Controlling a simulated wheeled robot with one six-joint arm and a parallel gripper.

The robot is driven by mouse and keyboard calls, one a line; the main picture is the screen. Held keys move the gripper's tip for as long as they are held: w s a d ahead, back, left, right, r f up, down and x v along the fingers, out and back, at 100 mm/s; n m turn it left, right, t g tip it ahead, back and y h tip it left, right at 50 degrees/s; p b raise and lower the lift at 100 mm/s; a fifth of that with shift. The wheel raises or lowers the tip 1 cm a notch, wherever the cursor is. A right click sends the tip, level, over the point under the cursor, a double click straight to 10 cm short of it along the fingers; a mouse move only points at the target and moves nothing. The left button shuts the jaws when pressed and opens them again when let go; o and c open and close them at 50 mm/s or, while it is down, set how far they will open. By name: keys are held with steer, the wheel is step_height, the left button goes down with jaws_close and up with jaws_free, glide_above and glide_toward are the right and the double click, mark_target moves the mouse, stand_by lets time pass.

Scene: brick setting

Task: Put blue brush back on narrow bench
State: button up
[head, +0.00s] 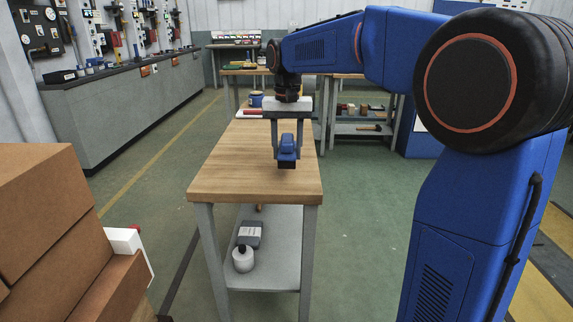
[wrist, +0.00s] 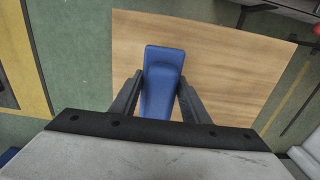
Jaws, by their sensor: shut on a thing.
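The blue brush (head: 287,148) is held between the fingers of my gripper (head: 287,150), with its dark end pointing down. In the wrist view the blue brush (wrist: 160,82) shows between the two dark fingers of my gripper (wrist: 160,95), which are shut on it. The narrow bench (head: 225,170) has a wooden top and grey legs, and the brush is over its top. The bench top also fills much of the wrist view (wrist: 225,65). I cannot tell whether the brush touches the wood.
A white bottle (head: 243,259) and a grey box (head: 250,233) sit on the bench's lower shelf. A red-and-white item (head: 249,113) and a blue can (head: 256,98) are near the bench's far end. Brown boxes (head: 45,215) stand at the left. Much of the bench top is clear.

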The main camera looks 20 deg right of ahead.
mark_target(287, 139)
steer(key=shift+f, duration=2.35)
steer(key=shift+f, duration=0.1)
steer(key=o, duration=1.4)
steer(key=shift+c, duration=0.2)
step_height(287, 139, up, 12)
steer(key=shift+r, duration=0.1)
steer(key=s+d+f+n+t, duration=0.1)
steer(key=s+d+f, duration=0.1)
steer(key=s+f, duration=0.4)
steer(key=s+d+f+n+t, duration=0.1)
steer(key=s+f, duration=0.6)
steer(key=s, duration=0.9)
steer(key=s+d+f+n+t, duration=0.1)
steer(key=s+d+f+t, duration=0.1)
steer(key=s+d+f, duration=0.2)
steer(key=s+f, duration=0.3)
steer(key=s, duration=0.4)
steer(key=shift+f+n+t, duration=0.2)
steer(key=shift+n+t, duration=0.1)
steer(key=shift+t, duration=0.1)
